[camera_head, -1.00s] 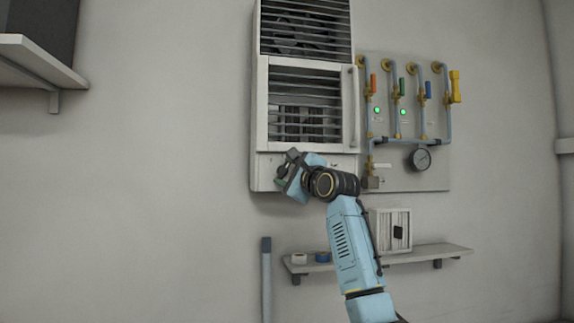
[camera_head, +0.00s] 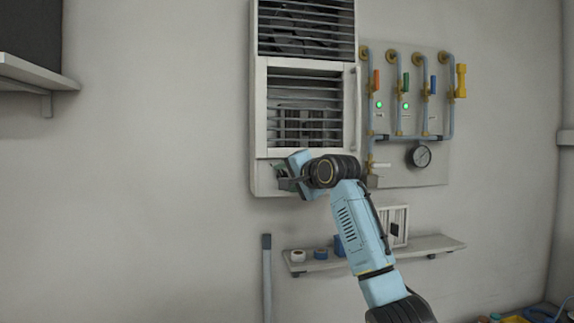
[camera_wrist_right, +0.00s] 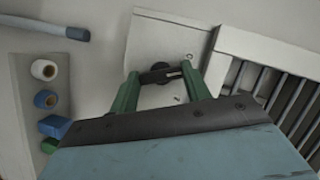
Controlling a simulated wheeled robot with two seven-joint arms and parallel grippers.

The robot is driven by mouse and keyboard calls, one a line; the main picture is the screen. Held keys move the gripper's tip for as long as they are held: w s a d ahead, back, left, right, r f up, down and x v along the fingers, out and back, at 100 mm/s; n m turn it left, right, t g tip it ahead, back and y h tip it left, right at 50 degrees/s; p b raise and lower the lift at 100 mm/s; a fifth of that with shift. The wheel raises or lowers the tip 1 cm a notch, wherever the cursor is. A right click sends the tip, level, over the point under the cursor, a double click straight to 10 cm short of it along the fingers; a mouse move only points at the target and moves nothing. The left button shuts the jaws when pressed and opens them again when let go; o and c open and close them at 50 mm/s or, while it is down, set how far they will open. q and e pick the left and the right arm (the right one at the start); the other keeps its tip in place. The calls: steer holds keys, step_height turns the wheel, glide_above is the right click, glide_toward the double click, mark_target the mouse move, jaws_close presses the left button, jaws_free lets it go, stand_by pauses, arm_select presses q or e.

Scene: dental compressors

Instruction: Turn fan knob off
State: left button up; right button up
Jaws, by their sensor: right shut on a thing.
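The fan unit (camera_head: 258,177) is a tall white box with slatted grilles on the wall, and its plain lower panel is partly behind my right arm. My right gripper (camera_head: 284,178) is at this lower panel. In the right wrist view the dark round fan knob (camera_wrist_right: 158,74) with a pale mark sits between the green fingertips of my right gripper (camera_wrist_right: 160,80). The fingers are shut on the knob. In the head view the knob is hidden by the gripper. My left gripper is not in view.
A pipe panel (camera_head: 435,165) with coloured valves, two green lights and a gauge (camera_head: 419,156) is right of the fan unit. Below is a shelf (camera_head: 425,246) with tape rolls (camera_head: 298,256) and a small white box (camera_head: 400,212).

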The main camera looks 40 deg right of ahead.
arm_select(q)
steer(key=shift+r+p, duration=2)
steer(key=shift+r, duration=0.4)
arm_select(e)
steer(key=shift+r+n+g+h, duration=0.15)
steer(key=shift+n+g+h, duration=0.5)
steer(key=shift+n, duration=0.85)
steer(key=shift+c, duration=0.2)
steer(key=shift+o, duration=0.2)
steer(key=o, duration=1)
steer(key=shift+c, duration=0.2)
steer(key=shift+s, duration=0.1)
steer(key=shift+s+a, duration=0.1)
steer(key=shift+s, duration=0.25)
arm_select(q)
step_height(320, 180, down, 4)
steer(key=b, duration=0.4)
arm_select(e)
steer(key=v, duration=1.2)
steer(key=shift+s+r, duration=0.2)
steer(key=shift+s, duration=0.05)
